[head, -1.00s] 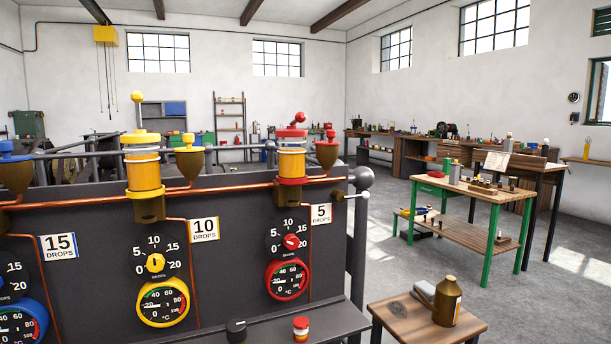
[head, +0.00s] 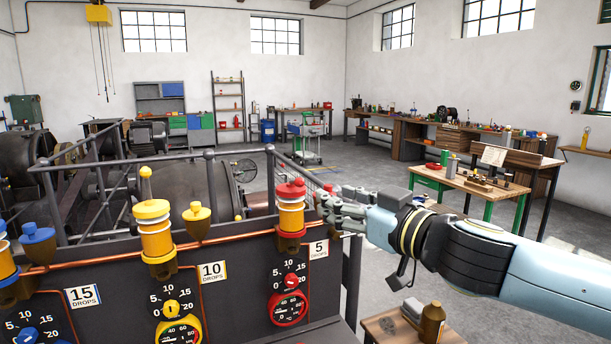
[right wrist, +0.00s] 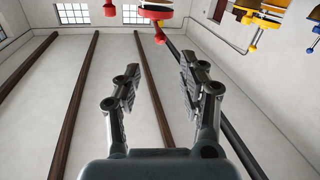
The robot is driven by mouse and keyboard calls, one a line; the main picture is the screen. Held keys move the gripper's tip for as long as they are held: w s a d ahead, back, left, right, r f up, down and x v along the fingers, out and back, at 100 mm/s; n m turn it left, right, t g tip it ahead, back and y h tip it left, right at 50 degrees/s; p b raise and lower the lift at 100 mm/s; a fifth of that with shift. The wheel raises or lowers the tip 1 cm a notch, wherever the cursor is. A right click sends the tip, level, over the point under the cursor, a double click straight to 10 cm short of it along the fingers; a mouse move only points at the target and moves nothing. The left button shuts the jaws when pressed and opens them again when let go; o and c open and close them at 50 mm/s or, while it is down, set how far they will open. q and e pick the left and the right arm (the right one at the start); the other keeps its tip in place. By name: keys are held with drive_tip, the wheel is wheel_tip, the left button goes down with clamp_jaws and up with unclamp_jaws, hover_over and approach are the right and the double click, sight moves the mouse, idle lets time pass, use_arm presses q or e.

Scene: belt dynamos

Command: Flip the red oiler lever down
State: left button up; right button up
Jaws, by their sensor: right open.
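The red oiler (head: 290,214) stands on the dark panel's top edge, above the "5 drops" label, with a red cap and a glass body. Its red lever (head: 298,182) sits at the cap and appears raised, though small and partly merged with the cap in the head view. My left gripper is out of view.
A yellow oiler (head: 155,232) and yellow cup (head: 197,220) stand left of the red one, with blue ones at the far left. Grey railing (head: 240,148) runs behind. A small wooden stool with a brown bottle (head: 432,322) stands below my right arm.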

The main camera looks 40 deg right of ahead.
sight(303, 184)
drive_tip(key=w+p, duration=0.5)
drive_tip(key=w, duration=0.3)
drive_tip(key=shift+w+r, duration=0.1)
drive_tip(key=shift+w, duration=0.2)
drive_tip(key=shift+w+a, duration=0.1)
drive_tip(key=shift+w, duration=0.65)
drive_tip(key=shift+f, duration=0.2)
clamp_jaws()
